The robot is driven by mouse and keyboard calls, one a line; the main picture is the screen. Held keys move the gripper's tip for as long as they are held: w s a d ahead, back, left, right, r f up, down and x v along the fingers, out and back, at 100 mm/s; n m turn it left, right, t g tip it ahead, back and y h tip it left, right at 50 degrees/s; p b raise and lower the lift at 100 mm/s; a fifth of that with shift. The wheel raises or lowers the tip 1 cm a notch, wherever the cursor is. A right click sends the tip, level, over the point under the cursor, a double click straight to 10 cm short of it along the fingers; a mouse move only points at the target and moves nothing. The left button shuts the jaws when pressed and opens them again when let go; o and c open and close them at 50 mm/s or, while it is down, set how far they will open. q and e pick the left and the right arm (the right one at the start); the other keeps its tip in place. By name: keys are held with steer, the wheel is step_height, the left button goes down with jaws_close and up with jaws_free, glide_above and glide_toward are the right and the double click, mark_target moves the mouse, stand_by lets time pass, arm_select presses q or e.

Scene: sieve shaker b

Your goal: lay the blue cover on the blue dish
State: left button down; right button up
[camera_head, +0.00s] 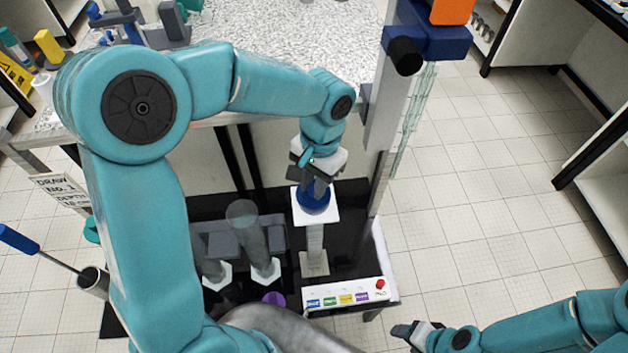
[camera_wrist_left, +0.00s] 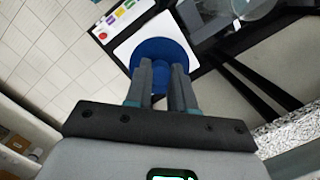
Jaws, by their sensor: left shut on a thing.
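My left gripper (camera_head: 316,184) points down and is shut on the knob of the blue cover (camera_head: 313,203). In the left wrist view, the fingertips (camera_wrist_left: 161,66) close at the middle of the round blue cover (camera_wrist_left: 165,47). The cover is over a white square plate (camera_head: 329,214) on top of a clear post. No separate blue dish can be made out; the cover and fingers hide what is directly below. Whether the cover touches anything under it cannot be told. My right gripper (camera_head: 404,331) is low at the right, away from the plate; its jaw opening is unclear.
A panel with coloured labels and a red button (camera_head: 346,296) is at the front of the black base. Clear tubes (camera_head: 247,234) stand left of the post. A tall grey column (camera_head: 387,110) stands close on the right. A speckled worktop (camera_head: 290,40) lies behind.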

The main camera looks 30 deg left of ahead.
arm_select(q)
steer(key=shift+f+b, duration=0.45)
steer(key=shift+f, duration=0.1)
steer(key=c, duration=0.9)
jaws_free()
steer(key=shift+w+r, duration=0.1)
steer(key=r, duration=0.5)
steer(key=w+r, duration=0.1)
steer(key=r, duration=0.4)
steer(key=w+r, duration=0.1)
steer(key=r, duration=0.5)
steer(key=shift+w+d, duration=0.15)
